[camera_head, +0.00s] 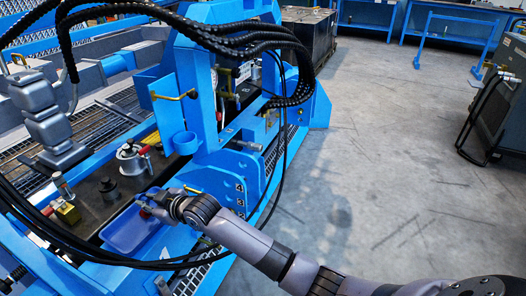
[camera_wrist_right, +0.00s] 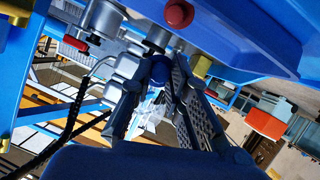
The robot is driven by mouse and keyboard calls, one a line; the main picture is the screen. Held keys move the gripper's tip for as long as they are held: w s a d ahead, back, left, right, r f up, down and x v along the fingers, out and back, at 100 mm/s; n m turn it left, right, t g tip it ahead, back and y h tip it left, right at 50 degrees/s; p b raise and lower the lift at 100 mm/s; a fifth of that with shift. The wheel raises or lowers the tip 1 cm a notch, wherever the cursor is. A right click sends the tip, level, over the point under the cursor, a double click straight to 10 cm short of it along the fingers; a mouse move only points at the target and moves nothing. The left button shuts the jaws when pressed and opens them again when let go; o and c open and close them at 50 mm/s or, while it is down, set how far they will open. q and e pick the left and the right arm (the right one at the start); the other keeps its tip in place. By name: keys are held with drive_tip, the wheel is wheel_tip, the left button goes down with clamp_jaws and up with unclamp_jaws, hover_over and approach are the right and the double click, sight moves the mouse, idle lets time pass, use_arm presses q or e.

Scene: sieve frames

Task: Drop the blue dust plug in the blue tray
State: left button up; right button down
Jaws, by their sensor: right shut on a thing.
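The blue tray (camera_head: 124,238) is a shallow, rounded blue pan at the front of the blue frame, low in the head view. My right gripper (camera_head: 152,208) reaches in from the lower right and is over the tray's right part. In the right wrist view, my right gripper (camera_wrist_right: 158,84) is shut on the blue dust plug (camera_wrist_right: 160,70), a small round blue piece between its fingertips. In the head view the plug is too small and too covered by the fingers to make out clearly. My left gripper is not in view.
A dark plate (camera_head: 105,205) beside the tray carries a black knobbed piece (camera_head: 109,188), a silver round fitting (camera_head: 131,160) and a brass block (camera_head: 68,212). Black hoses (camera_head: 283,100) loop over the frame close to my right arm. The grey floor (camera_head: 370,170) at right is open.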

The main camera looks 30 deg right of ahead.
idle(0.3)
drive_tip(key=c, duration=1.4)
unclamp_jaws()
drive_tip(key=shift+c, duration=0.2)
drive_tip(key=v, duration=1.2)
drive_tip(key=shift+s+f, duration=0.1)
